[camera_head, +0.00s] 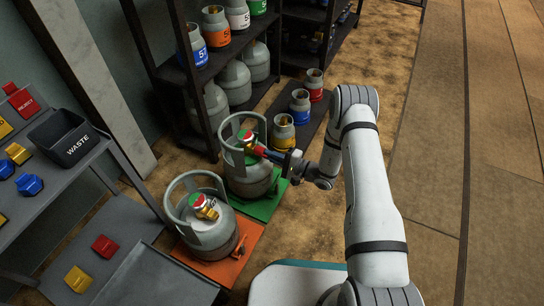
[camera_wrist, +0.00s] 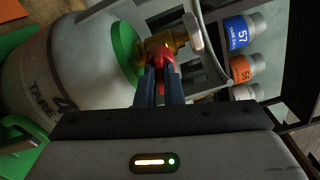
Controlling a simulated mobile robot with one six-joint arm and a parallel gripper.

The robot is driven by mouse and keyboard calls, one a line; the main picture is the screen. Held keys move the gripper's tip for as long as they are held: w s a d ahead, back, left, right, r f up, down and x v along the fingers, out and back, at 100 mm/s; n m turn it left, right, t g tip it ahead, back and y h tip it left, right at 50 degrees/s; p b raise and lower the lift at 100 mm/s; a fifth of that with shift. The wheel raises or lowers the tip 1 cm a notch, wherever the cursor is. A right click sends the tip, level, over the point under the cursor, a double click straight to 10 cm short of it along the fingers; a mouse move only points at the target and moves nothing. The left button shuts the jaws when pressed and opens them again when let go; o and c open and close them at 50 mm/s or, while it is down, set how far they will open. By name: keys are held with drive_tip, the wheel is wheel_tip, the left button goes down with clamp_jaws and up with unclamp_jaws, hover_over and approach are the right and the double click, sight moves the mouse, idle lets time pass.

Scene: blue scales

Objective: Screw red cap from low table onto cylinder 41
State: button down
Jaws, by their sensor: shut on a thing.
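My gripper (camera_head: 268,153) is shut on a red cap, seen between the fingers in the wrist view (camera_wrist: 164,60). The cap is at the brass valve outlet (camera_wrist: 160,43) of the grey cylinder on the green scale (camera_head: 268,205). It appears to touch the outlet; how far it is threaded cannot be told. This cylinder (camera_head: 247,182) stands upright, with a collar and a green ring around its valve. Its side shows partly hidden "TARE" lettering in the wrist view (camera_wrist: 50,80); no full number is readable. Another red cap (camera_head: 105,245) lies on the low grey table (camera_head: 125,225).
A second grey cylinder (camera_head: 208,238) stands on an orange scale (camera_head: 245,245) in front. A yellow cap (camera_head: 78,280) shares the low table. A waste bin (camera_head: 72,138) stands on the higher table. Dark shelves (camera_head: 175,75) with cylinders stand behind; the right floor is clear.

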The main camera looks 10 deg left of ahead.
drive_tip(key=shift+m, duration=1.7)
drive_tip(key=shift+m, duration=1.7)
drive_tip(key=shift+w+m, duration=0.1)
drive_tip(key=shift+m, duration=1.6)
drive_tip(key=shift+a+m, duration=0.1)
drive_tip(key=shift+m, duration=1.6)
